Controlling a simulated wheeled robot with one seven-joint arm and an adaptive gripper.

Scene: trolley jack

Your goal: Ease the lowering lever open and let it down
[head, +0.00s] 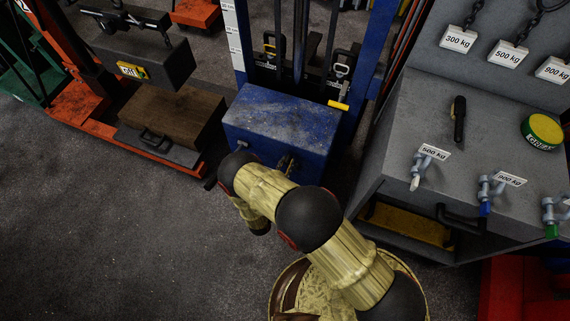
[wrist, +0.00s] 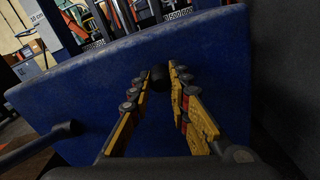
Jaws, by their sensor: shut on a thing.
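The blue jack body (head: 280,118) stands upright in the middle of the head view. Its blue face (wrist: 90,95) fills much of the wrist view. My gripper (wrist: 159,68) points at this face, with its two yellow fingers on either side of a dark rounded knob (wrist: 160,78). The fingers are shut on this knob, which looks like the end of the lowering lever. The rest of the lever is hidden behind the knob and fingers. In the head view my arm covers most of the gripper and the lever.
A dark bar (wrist: 40,140) with a rounded end sticks out left of my gripper. A grey cabinet (head: 400,150) with shackles and weight tags stands close on the right. An orange stacker (head: 85,110) carrying a dark block stands left. Grey floor (head: 110,230) is clear at front left.

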